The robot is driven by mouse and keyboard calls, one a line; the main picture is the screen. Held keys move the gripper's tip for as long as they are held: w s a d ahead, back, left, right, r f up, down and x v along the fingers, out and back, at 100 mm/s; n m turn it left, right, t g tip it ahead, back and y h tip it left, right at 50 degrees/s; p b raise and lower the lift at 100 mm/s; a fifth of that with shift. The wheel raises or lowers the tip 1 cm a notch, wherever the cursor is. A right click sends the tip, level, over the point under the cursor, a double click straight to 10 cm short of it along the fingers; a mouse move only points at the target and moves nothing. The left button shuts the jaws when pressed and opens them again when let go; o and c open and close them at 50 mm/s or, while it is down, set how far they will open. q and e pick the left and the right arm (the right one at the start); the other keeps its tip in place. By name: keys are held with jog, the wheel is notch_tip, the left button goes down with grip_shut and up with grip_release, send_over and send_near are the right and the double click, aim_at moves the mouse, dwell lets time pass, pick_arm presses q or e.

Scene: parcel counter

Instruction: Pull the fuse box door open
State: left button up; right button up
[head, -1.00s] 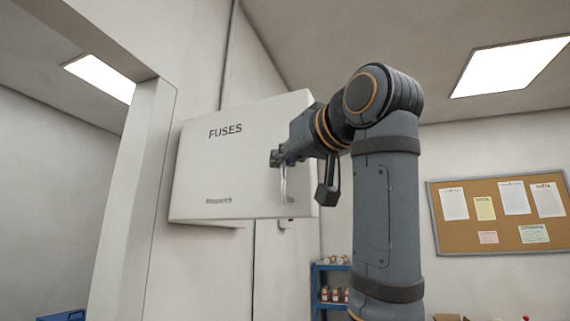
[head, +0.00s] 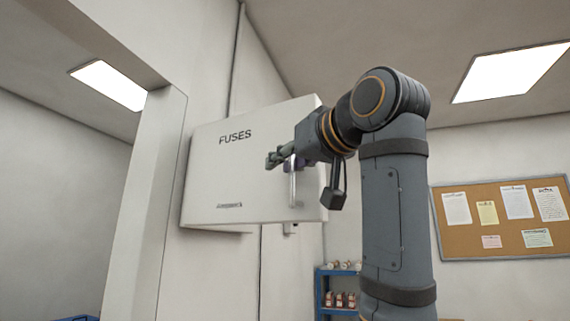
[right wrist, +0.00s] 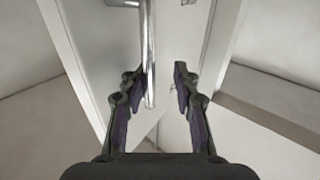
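The white fuse box door (head: 230,175), lettered "FUSES", hangs on the wall left of centre in the head view; I cannot tell whether it is ajar. Its upright metal bar handle (head: 294,190) is near the door's right edge. My right gripper (head: 290,161) is at the handle's upper part. In the right wrist view, my right gripper (right wrist: 160,77) is open. The handle (right wrist: 149,55) runs between its fingers, close to the left finger, with a clear gap to the right one. The door face (right wrist: 95,50) also shows there. My left gripper is not in view.
A door frame (head: 160,190) stands left of the fuse box. A blue shelf (head: 325,290) with small items is below right, partly behind my right arm. A cork board (head: 500,220) hangs on the right wall. The space in front of the door's left part is clear.

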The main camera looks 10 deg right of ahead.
jog(key=shift+s+d+r, duration=0.2)
jog(key=shift+s, duration=0.05)
